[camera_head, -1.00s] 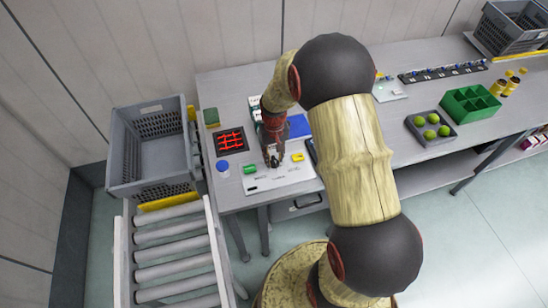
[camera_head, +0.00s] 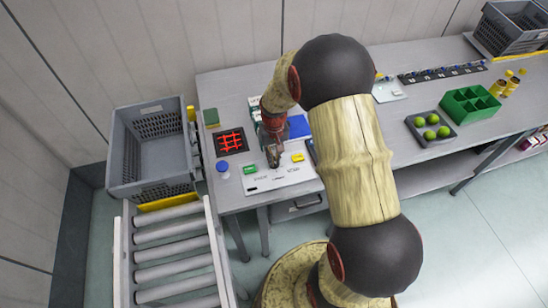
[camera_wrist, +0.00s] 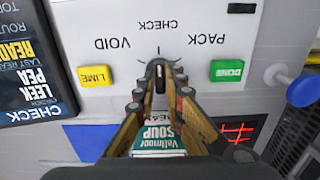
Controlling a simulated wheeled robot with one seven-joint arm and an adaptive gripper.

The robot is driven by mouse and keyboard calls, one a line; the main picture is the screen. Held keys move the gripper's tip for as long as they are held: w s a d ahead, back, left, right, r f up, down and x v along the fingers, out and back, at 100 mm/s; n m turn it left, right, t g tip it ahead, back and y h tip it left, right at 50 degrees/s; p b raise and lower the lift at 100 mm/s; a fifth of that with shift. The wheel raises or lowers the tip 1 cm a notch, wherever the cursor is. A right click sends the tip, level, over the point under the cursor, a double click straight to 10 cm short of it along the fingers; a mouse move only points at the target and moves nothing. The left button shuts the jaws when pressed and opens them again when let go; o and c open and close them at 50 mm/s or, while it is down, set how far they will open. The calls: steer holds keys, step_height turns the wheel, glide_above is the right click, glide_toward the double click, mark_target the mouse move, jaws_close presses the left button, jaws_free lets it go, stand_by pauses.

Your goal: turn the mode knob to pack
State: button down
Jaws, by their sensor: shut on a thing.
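A white control panel (camera_head: 290,177) lies near the front edge of the table. The wrist view shows it upside down, with the words VOID (camera_wrist: 113,43), CHECK (camera_wrist: 158,24) and PACK (camera_wrist: 207,40) around the dark mode knob (camera_wrist: 159,72). The knob's light mark appears to point at the CHECK tick, midway between VOID and PACK. My gripper (camera_wrist: 159,90) is shut on the knob, its fingers on either side. In the head view my gripper (camera_head: 274,160) comes down onto the panel and hides the knob.
A yellow button (camera_wrist: 95,76) and a green button (camera_wrist: 227,70) flank the knob. A dark display (camera_wrist: 32,65) reads CHECK at its bottom. A grey tote (camera_head: 150,150) stands left.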

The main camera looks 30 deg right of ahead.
steer(key=shift+m, duration=0.4)
steer(key=m+p, duration=0.2)
steer(key=m, duration=0.3)
steer(key=shift+m, duration=0.3)
steer(key=m+p, duration=0.1)
steer(key=m, duration=0.4)
steer(key=shift+m, duration=0.4)
steer(key=c, duration=1.9)
jaws_free()
step_height(320, 180, up, 12)
steer(key=shift+f, duration=0.1)
